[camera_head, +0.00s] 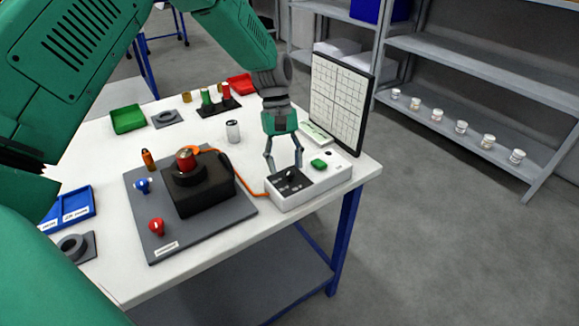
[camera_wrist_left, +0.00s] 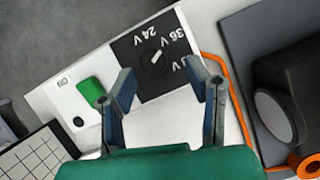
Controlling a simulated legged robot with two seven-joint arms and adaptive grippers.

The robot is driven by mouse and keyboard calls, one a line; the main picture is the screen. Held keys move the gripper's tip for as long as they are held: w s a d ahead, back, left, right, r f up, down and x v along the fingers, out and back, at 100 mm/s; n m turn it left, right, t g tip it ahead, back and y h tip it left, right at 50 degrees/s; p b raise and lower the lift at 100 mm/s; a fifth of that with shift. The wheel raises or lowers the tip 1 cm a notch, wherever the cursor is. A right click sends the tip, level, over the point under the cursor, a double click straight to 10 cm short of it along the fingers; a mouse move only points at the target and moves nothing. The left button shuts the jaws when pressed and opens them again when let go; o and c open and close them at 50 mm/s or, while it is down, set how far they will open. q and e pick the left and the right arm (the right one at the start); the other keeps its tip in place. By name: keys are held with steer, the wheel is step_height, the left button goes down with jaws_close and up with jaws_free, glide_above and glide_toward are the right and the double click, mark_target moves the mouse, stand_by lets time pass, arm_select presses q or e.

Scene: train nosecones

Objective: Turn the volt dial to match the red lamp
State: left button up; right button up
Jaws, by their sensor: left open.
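The white power box (camera_head: 330,180) sits at the table's right front edge, with a black panel holding the volt dial (camera_head: 290,175). In the left wrist view the dial (camera_wrist_left: 157,57) is a small dark knob with a white pointer line, near the 24 V and 36 V labels; a third label is partly hidden. I cannot tell exactly which label the pointer meets. My left gripper (camera_head: 284,161) is open above the panel, its fingertips (camera_wrist_left: 161,80) apart and not around the dial. A red-topped cylinder (camera_head: 185,158), possibly the red lamp, stands on a black block. My right gripper is not in view.
A green switch (camera_head: 318,164) is on the box beside the panel. An orange cable (camera_head: 240,178) runs from the box to the black block (camera_head: 205,191). A gridded board (camera_head: 338,100) stands behind the box. Red and green cylinders stand in a dark rack (camera_head: 218,106).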

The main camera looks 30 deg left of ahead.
arm_select(q)
steer(key=shift+s+a+f, duration=0.2)
steer(key=shift+a+f, duration=0.1)
steer(key=shift+f, duration=0.35)
steer(key=shift+d, duration=0.3)
steer(key=d, duration=0.2)
steer(key=shift+d+r, duration=0.3)
steer(key=shift+r, duration=0.05)
steer(key=c, duration=0.5)
steer(key=shift+d+r, duration=0.1)
jaws_close()
steer(key=shift+s, duration=0.1)
steer(key=shift+a, duration=0.55)
steer(key=shift+w+a+f, duration=0.2)
steer(key=shift+w+a, duration=0.05)
steer(key=shift+a, duration=0.2)
steer(key=shift+d, duration=0.1)
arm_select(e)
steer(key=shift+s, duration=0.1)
arm_select(q)
steer(key=shift+d+r, duration=0.1)
steer(key=shift+d, duration=0.05)
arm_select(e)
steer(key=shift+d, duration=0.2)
